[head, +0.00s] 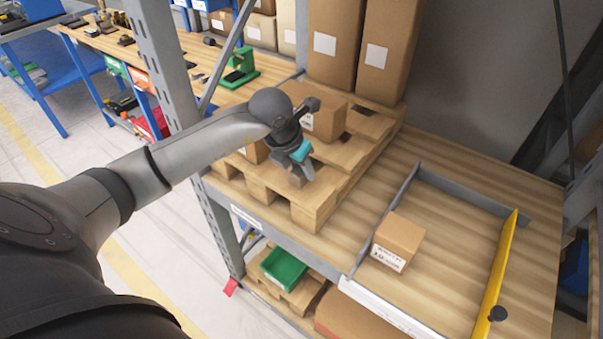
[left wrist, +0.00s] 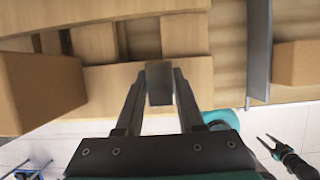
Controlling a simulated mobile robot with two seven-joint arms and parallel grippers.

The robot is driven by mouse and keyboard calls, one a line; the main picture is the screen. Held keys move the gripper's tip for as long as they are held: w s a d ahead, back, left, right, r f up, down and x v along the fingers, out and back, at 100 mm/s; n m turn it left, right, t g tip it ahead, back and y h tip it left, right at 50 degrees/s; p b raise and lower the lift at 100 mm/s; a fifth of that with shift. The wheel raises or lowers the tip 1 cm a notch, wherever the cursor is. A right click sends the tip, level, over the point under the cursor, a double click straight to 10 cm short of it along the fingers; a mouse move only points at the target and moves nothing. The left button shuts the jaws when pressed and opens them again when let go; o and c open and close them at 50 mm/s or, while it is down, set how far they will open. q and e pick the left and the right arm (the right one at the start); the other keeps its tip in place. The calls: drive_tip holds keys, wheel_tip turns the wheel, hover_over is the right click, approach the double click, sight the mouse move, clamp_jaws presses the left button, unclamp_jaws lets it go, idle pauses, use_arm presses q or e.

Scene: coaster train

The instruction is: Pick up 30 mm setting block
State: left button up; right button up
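The 30 mm setting block (left wrist: 160,84) appears as a small plain grey block between the fingertips of my left gripper (left wrist: 160,92) in the left wrist view. The fingers lie against its two sides, and it is held clear over the wooden pallet. In the head view my left gripper (head: 301,172) hangs over the front of the pallet (head: 318,207), pointing down; the block is too small to make out surely there. My right gripper (left wrist: 271,149) shows at the lower right of the left wrist view, with its fingers apart and empty. It is outside the head view.
Cardboard boxes stand on the pallet, one (head: 325,122) close behind my left gripper. A small carton (head: 398,242) sits in a bay with a grey divider (head: 386,220) and a yellow side rail (head: 497,275). The bay has free room. A green bin (head: 283,270) is below.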

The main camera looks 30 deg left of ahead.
use_arm(q)
clamp_jaws()
drive_tip(key=shift+r, duration=0.1)
idle(0.8)
